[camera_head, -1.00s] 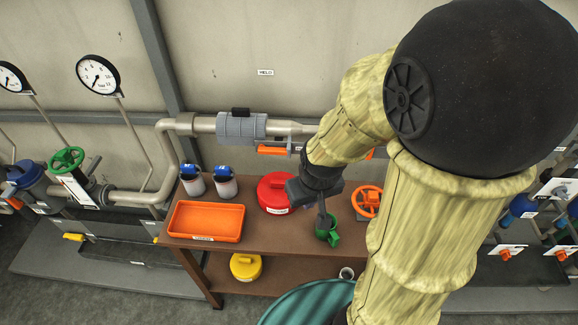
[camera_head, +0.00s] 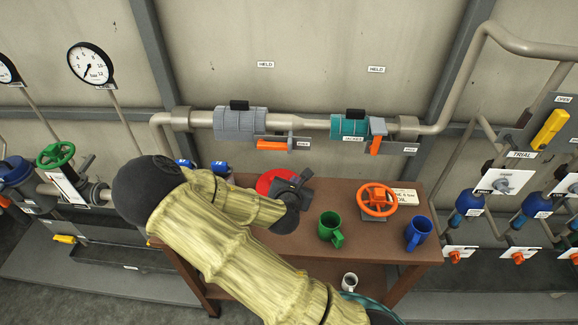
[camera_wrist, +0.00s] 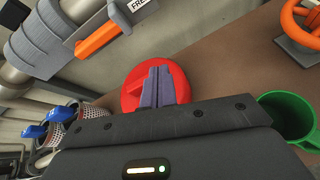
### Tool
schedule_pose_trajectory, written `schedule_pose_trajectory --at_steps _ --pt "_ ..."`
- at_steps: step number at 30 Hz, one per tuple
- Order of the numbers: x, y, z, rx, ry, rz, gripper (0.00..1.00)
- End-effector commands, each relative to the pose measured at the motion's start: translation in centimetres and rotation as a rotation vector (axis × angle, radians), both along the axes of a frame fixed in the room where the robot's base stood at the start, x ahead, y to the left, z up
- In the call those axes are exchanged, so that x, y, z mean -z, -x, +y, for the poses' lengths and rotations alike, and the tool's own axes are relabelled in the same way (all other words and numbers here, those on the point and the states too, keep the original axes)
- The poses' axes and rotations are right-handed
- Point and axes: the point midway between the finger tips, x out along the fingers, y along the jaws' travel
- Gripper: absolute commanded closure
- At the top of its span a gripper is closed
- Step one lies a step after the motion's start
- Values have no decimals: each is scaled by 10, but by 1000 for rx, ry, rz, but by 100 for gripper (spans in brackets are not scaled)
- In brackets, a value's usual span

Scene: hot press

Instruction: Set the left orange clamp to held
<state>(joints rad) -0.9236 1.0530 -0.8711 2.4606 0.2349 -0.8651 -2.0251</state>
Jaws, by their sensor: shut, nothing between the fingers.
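The left orange clamp (camera_head: 272,145) is a long lever lying level under a grey cylinder (camera_head: 240,122) on the wall pipe. A small plate at its right end reads FREE in the wrist view, where the lever (camera_wrist: 98,39) slants at upper left. A HELD label (camera_head: 265,64) is on the wall above. My gripper (camera_head: 303,176) is below and right of the lever, over the table and apart from the clamp. Its two fingers (camera_wrist: 160,86) are together and empty, in front of a red lidded container (camera_wrist: 142,92).
The brown table (camera_head: 345,195) holds a green mug (camera_head: 330,226), an orange valve wheel (camera_head: 378,199), a blue mug (camera_head: 418,232) and blue-topped jars, partly hidden by my arm.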

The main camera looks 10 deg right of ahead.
Motion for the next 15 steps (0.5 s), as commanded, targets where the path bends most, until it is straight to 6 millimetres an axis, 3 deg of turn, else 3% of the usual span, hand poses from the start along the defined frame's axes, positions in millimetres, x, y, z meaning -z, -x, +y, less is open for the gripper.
schedule_pose_trajectory --at_steps 5,15 --pt "-9 -15 18 -179 249 -36 100" --pt "-12 -16 20 -194 271 -40 100"
